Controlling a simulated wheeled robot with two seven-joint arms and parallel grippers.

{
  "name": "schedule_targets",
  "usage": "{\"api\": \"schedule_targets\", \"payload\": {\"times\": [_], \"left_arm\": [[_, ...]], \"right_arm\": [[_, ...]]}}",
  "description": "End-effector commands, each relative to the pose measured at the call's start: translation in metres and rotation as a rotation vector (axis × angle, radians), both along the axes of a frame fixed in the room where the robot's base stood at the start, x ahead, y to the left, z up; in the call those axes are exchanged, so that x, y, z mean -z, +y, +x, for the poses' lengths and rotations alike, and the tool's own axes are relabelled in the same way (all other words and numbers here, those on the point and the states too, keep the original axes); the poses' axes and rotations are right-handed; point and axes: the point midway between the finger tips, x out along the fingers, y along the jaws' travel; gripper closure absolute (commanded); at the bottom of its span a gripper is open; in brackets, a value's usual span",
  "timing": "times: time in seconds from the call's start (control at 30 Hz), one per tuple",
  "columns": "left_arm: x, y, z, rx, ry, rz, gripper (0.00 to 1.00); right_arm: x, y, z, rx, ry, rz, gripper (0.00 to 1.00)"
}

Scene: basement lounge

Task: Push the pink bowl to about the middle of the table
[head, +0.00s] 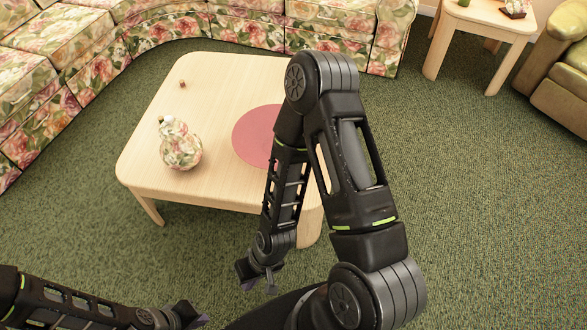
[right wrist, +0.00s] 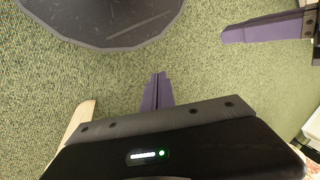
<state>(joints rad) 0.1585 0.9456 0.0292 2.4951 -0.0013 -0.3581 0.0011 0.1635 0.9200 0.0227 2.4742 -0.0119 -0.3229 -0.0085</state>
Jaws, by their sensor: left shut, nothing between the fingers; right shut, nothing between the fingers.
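A pink round patch (head: 252,135) lies near the middle of the pale wooden table (head: 215,85). It looks flat, with no raised wall showing, and my right arm hides its right side. I cannot make out a separate pink bowl; the arm also covers the right part of the table. My right gripper (head: 258,279) hangs in front of the table's near edge, over the carpet, shut and empty. Its closed purple fingers (right wrist: 157,92) show in the right wrist view. My left gripper (head: 184,319) is low at the bottom edge, shut and empty, away from the table.
A floral gourd-shaped vase (head: 181,150) stands on the table's left part, left of the pink patch. A small brown object (head: 182,84) lies farther back. A floral sofa (head: 230,22) curves behind the table. A side table (head: 484,22) stands at the back right.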

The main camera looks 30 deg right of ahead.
Motion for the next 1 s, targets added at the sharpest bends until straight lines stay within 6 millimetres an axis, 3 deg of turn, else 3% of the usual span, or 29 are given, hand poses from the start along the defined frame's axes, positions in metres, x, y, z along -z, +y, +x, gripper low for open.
{"api": "schedule_targets", "payload": {"times": [0.03,0.17,0.27,0.3,0.4,0.5,0.6,0.73,1.0], "left_arm": [[0.016,0.0,0.0,0.0,0.0,0.0,1.0],[0.054,0.0,0.0,0.0,0.001,0.0,1.0],[0.092,0.0,0.0,0.0,0.001,0.001,1.0],[0.107,0.0,0.0,0.0,0.001,0.001,1.0],[0.141,0.001,0.0,0.001,0.001,0.001,1.0],[0.166,0.001,0.0,0.001,0.001,0.001,1.0],[0.178,0.001,0.0,0.001,0.0,0.001,1.0],[0.18,0.001,0.0,0.001,0.0,0.001,1.0],[0.177,0.001,0.0,0.001,0.0,0.001,1.0]], "right_arm": [[0.013,-0.009,0.017,0.001,-0.022,-0.008,1.0],[0.032,-0.05,0.077,-0.017,-0.091,-0.048,1.0],[0.038,-0.105,0.132,-0.035,-0.152,-0.108,1.0],[0.036,-0.132,0.152,-0.041,-0.176,-0.14,1.0],[0.02,-0.202,0.189,-0.053,-0.218,-0.228,1.0],[-0.005,-0.264,0.205,-0.054,-0.236,-0.308,1.0],[-0.027,-0.304,0.207,-0.051,-0.239,-0.362,1.0],[-0.042,-0.324,0.205,-0.05,-0.234,-0.39,1.0],[-0.044,-0.323,0.204,-0.051,-0.232,-0.388,1.0]]}}
